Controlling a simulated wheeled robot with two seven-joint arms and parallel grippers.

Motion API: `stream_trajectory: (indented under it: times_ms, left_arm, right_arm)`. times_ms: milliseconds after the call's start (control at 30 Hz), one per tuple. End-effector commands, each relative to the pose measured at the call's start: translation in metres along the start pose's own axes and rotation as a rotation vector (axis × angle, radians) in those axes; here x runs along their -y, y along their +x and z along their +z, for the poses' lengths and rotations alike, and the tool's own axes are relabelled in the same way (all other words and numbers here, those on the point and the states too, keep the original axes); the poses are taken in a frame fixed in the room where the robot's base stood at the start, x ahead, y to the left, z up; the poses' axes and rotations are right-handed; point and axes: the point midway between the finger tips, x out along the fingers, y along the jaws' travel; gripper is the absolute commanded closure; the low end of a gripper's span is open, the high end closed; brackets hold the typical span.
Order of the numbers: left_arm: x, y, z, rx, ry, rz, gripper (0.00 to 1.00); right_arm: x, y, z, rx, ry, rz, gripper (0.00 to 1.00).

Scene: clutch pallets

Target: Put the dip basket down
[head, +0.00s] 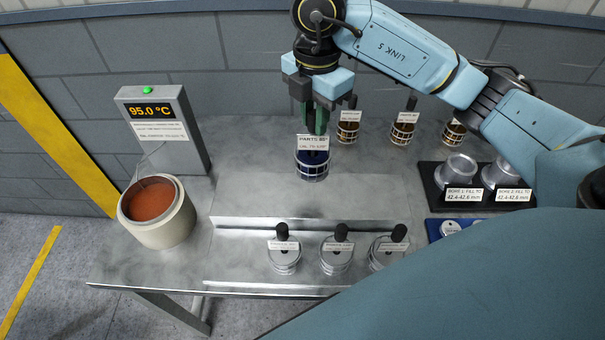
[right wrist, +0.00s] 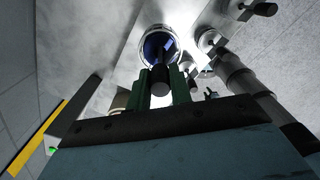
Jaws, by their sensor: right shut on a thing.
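The dip basket (head: 312,168) is a small wire basket with dark blue contents and a white label at its top. My right gripper (head: 316,120) points down with green fingers and is shut on the basket's handle. The basket hangs upright below it over the steel bench; I cannot tell whether its bottom touches the surface. In the right wrist view, the basket (right wrist: 158,43) shows beyond the fingertips, with the black handle (right wrist: 160,76) between the green fingers (right wrist: 160,92). My left gripper is not in view.
A pot of orange-brown liquid (head: 178,222) stands left, by a controller (head: 160,112) reading 95.0 °C. Three baskets (head: 403,133) stand at the back. Three black-knobbed metal pieces (head: 336,260) line the front. A black tray (head: 428,178) holds metal cups, right. The steel bench (head: 255,195) is bare left of the basket.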

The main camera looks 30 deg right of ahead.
Motion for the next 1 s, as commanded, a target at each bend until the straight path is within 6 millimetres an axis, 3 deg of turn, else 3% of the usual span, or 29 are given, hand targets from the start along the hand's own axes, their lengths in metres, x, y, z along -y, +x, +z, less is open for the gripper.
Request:
stream_trajectory:
  times_ms: [200, 400, 667, 1000]
  left_arm:
    - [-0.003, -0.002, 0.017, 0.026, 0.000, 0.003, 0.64]
    - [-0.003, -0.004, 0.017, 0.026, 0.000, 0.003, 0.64]
    - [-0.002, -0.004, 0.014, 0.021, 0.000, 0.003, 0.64]
    - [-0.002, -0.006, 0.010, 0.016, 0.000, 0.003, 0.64]
  right_arm:
    - [0.000, 0.027, 0.000, -0.001, -0.001, 0.001, 1.00]
    - [-0.001, 0.053, 0.000, -0.001, -0.001, 0.004, 1.00]
    - [-0.001, 0.066, 0.000, -0.001, -0.001, 0.005, 1.00]
    - [-0.001, 0.097, 0.000, -0.001, -0.002, 0.008, 1.00]
